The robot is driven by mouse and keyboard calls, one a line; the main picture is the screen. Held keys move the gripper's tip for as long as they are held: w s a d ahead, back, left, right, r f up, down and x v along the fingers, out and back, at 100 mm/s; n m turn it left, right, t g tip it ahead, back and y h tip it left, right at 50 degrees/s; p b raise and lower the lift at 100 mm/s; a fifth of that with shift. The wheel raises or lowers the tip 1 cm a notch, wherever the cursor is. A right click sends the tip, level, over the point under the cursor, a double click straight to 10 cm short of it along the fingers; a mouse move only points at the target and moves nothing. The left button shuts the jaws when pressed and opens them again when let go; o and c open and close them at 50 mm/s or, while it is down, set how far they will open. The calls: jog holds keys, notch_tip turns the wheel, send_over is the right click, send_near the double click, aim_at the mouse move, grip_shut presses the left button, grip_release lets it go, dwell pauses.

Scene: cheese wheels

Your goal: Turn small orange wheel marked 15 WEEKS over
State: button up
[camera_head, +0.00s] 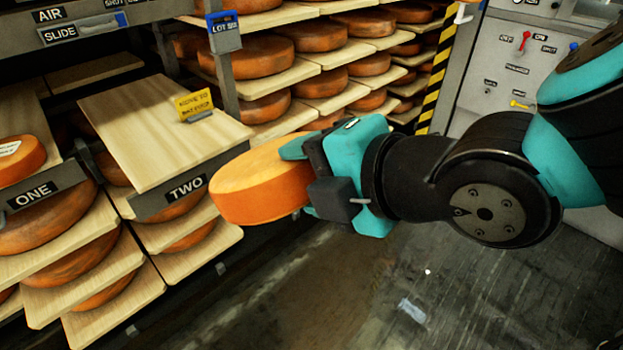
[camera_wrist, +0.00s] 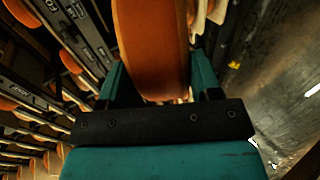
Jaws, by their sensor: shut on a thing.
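A small orange cheese wheel (camera_head: 258,182) is held in my gripper (camera_head: 300,175), in the air in front of the shelf labelled TWO. Its pale orange flat face is turned up and tilted, and its rim faces the camera. No 15 WEEKS mark shows on the parts I can see. In the wrist view the wheel (camera_wrist: 152,45) stands between the two teal fingers of the gripper (camera_wrist: 158,85). The far side of the wheel is hidden.
The bare wooden board TWO (camera_head: 150,125) bears a yellow card (camera_head: 194,105). Board ONE (camera_head: 25,125) at left carries another small orange wheel (camera_head: 20,160) with a white label. Racks of large wheels (camera_head: 245,57) stand behind. A control panel (camera_head: 515,65) is at upper right. The floor below is mostly clear.

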jog(key=shift+s+d+f+t+y+b, duration=0.2)
jog(key=shift+f+t+y+b, duration=0.7)
jog(key=shift+b, duration=3.1)
jog(key=shift+s+d+f+t+y+b, duration=0.15)
jog(key=shift+f+t+y+b, duration=0.7)
jog(key=shift+b, duration=3.1)
jog(key=shift+w+r+y+b, duration=0.15)
jog(key=shift+r+y+b, duration=0.1)
jog(key=shift+y+b, duration=0.45)
